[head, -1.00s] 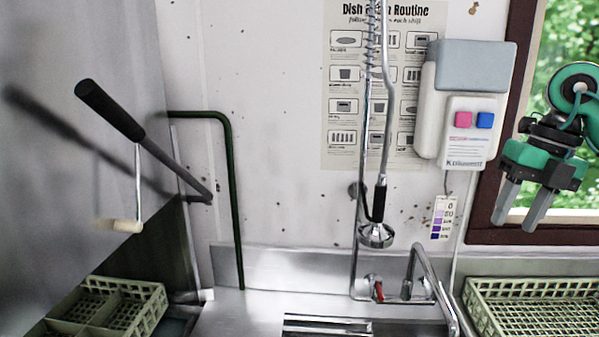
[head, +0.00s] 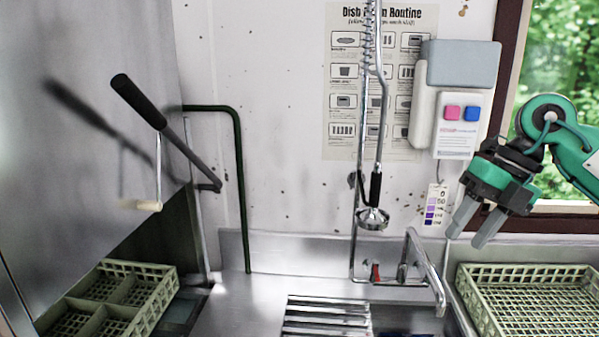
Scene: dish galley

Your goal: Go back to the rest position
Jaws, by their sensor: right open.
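My right gripper (head: 464,229) is at the right of the head view, green and black with two grey fingers pointing down and to the left. The fingers are apart with nothing between them. It hangs in the air in front of the wall and window frame, above and left of the right rack. My left gripper is not in the head view.
A green rack (head: 530,272) lies at the right and a divided rack (head: 123,283) at the lower left. A spray hose (head: 372,218) and faucet (head: 428,268) stand over the sink. A black-handled lever (head: 138,101) juts from the steel machine (head: 75,150). A dispenser (head: 455,95) hangs on the wall.

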